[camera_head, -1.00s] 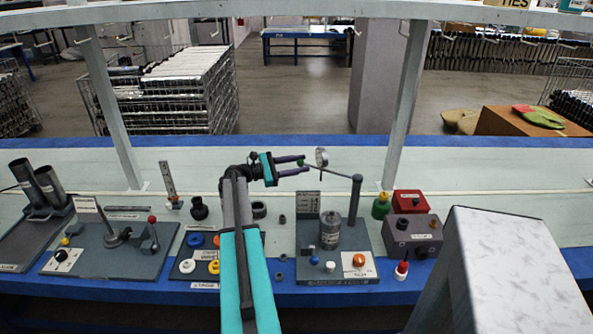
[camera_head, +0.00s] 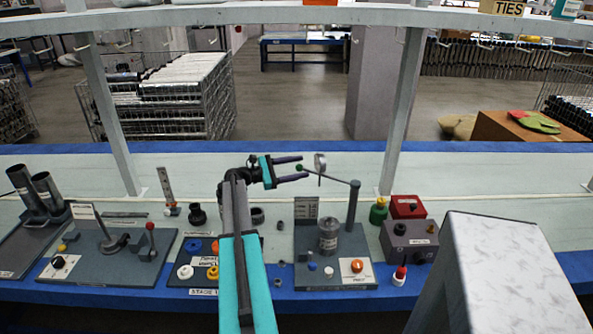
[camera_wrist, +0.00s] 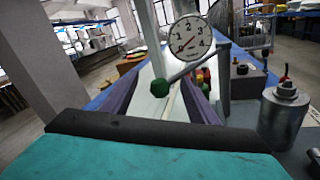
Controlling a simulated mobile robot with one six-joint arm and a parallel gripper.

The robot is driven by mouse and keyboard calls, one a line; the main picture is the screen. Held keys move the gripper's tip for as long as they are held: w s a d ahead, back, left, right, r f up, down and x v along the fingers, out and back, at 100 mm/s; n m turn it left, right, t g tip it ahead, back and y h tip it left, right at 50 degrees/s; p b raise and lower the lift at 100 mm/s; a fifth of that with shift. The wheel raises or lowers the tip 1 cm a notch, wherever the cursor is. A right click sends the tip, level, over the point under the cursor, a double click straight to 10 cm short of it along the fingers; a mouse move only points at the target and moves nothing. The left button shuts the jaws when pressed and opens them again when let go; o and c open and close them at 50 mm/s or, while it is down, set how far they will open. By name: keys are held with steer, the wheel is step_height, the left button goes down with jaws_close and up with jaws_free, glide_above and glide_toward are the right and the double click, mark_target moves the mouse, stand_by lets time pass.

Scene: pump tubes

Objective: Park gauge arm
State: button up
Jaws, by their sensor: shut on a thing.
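The gauge arm (camera_head: 335,177) is a thin grey rod reaching left from the top of an upright grey post (camera_head: 353,205). It carries a round white dial gauge (camera_head: 320,163) and ends in a green knob (camera_head: 299,167). In the wrist view the dial (camera_wrist: 190,38) faces me, and the green knob (camera_wrist: 159,87) shows between the dark fingers. My gripper (camera_head: 298,168) is shut on the green knob near its fingertips, above the bench and left of the post. The wrist view shows the rod (camera_wrist: 190,70) running up and right from the knob.
A grey cylinder (camera_head: 328,236) stands on the pump plate (camera_head: 310,274) below the gauge. Right of it are a green bottle (camera_head: 378,212), a red box (camera_head: 408,206) and a dark box (camera_head: 408,246). A white shelf post (camera_head: 402,110) rises behind. The bench behind the gauge is clear.

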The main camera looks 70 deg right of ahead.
steer(key=shift+s+d, duration=0.45)
steer(key=shift+w, duration=0.1)
steer(key=shift+w+a, duration=0.3)
steer(key=shift+w, duration=0.1)
steer(key=b+v, duration=0.2)
steer(key=v, duration=1.2)
steer(key=shift+s+f, duration=0.1)
